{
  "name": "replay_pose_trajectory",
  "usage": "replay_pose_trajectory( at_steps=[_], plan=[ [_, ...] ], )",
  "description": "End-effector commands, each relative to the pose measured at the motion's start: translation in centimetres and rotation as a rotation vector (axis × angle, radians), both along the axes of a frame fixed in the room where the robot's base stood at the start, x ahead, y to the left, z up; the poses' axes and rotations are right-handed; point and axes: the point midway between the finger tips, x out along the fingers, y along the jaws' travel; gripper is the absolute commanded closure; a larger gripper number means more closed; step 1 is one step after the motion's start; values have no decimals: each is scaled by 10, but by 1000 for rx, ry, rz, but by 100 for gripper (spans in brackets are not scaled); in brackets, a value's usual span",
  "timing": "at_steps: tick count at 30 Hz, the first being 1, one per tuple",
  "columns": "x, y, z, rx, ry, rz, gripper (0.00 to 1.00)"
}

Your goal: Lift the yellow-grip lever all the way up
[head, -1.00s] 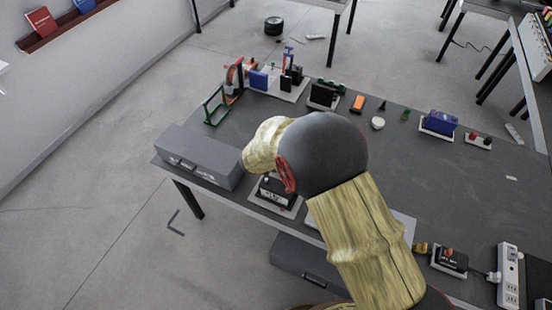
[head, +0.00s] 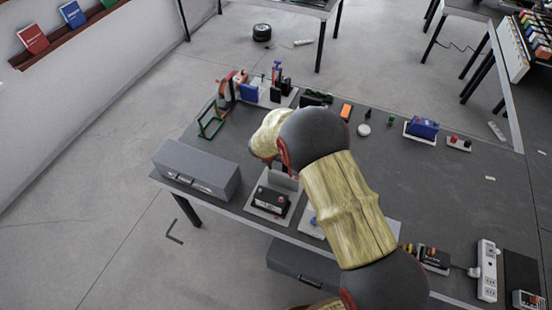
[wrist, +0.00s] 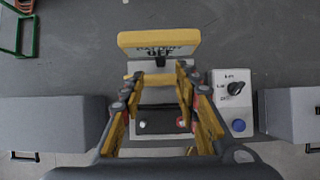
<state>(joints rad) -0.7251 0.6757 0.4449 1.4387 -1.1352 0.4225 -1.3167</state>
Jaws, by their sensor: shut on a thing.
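In the wrist view, my gripper (wrist: 159,75) reaches over a switch unit with its two fingers closed on a narrow yellow bar (wrist: 150,77), which looks like the lever's grip. Just beyond the fingertips stands a plate with a broad yellow top edge (wrist: 158,40) and lettering that ends in "OFF". A dark box with a red knob (wrist: 160,122) lies between the fingers, nearer to me. In the head view, the unit (head: 270,202) sits on a pale base near the table's front edge. My arm hides the fingertips and the lever there.
A grey case (head: 197,168) stands left of the unit. A panel with a black rotary knob and a blue button (wrist: 232,105) is close on its right in the wrist view. The table's (head: 440,200) middle right is clear.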

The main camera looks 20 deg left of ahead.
Motion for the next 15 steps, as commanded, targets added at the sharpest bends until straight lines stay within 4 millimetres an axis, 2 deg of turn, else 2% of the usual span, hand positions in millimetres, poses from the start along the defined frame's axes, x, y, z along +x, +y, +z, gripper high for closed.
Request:
replay_pose_trajectory(
  at_steps=[3,15],
  plan=[
    [9,1,6,4,-8,0,100],
    [15,2,9,7,-15,-1,100]
  ],
)
